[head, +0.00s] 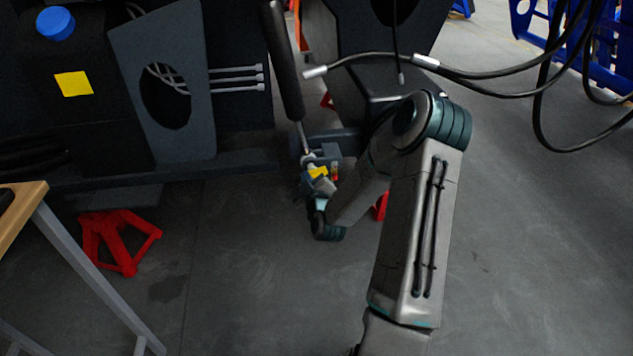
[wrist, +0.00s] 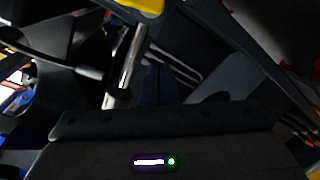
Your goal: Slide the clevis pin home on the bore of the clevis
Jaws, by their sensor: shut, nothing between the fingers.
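A black cylinder (head: 284,65) hangs down at the middle of the head view, and its thin silver rod (head: 303,138) ends in a small end fitting (head: 308,159) that looks like the clevis. My gripper (head: 320,176) is right by this fitting, shut and empty. A yellow patch (head: 318,172) shows there; I cannot tell what it belongs to. The wrist view shows a shiny silver rod (wrist: 128,65) close in front and a yellow part (wrist: 143,5) at the top edge. I cannot make out the clevis pin or the bore; they are small, dark or hidden.
The dark chassis panel (head: 160,90) stands at the left, and a dark housing (head: 375,60) stands behind my arm. Black cables (head: 490,75) hang at the right. A red stand (head: 121,240) and a wooden table corner (head: 20,205) are at the left. The floor in front is clear.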

